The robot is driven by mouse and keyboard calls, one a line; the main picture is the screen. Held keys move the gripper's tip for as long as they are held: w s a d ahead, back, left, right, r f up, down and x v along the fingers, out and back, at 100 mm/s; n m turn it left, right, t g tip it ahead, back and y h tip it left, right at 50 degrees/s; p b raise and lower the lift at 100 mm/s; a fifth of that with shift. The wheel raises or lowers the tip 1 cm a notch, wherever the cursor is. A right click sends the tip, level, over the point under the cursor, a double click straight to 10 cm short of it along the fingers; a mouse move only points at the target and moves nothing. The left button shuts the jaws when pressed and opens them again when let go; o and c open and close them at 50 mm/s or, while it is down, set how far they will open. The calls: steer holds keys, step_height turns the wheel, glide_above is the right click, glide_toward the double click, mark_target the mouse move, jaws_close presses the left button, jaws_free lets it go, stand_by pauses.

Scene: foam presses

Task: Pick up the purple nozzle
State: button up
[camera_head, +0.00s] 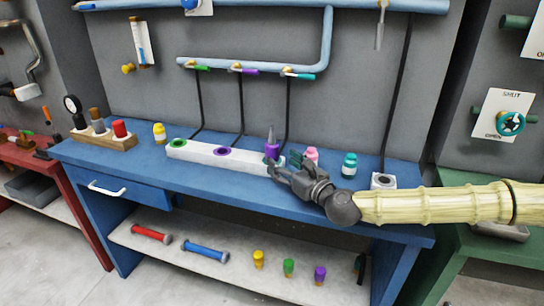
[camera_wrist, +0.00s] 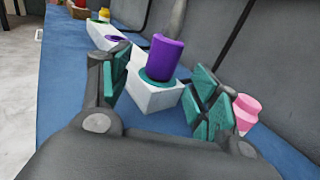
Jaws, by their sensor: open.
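The purple nozzle (camera_head: 271,149) stands upright in the right end of a white block (camera_head: 200,151) on the blue bench. In the wrist view, the purple nozzle (camera_wrist: 165,58) has a grey tip and sits in a teal-ringed hole of the white block (camera_wrist: 152,98). My gripper (camera_head: 280,169) is at the block's right end, close to the nozzle. In the wrist view, my open gripper (camera_wrist: 158,88) has its teal pads apart, with the nozzle showing between and just beyond them. I cannot tell if a pad touches it.
A pink bottle (camera_head: 312,154) stands close right of my gripper, with a teal bottle (camera_head: 349,165) beyond. A yellow bottle (camera_head: 159,132) and a wooden rack (camera_head: 103,139) stand to the left. The bench front is clear.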

mark_target(276, 155)
steer(key=shift+p+x, duration=0.55)
steer(key=shift+x, duration=2.7)
steer(key=shift+w+d+r, duration=0.1)
steer(key=shift+d, duration=0.05)
steer(key=c, duration=1.3)
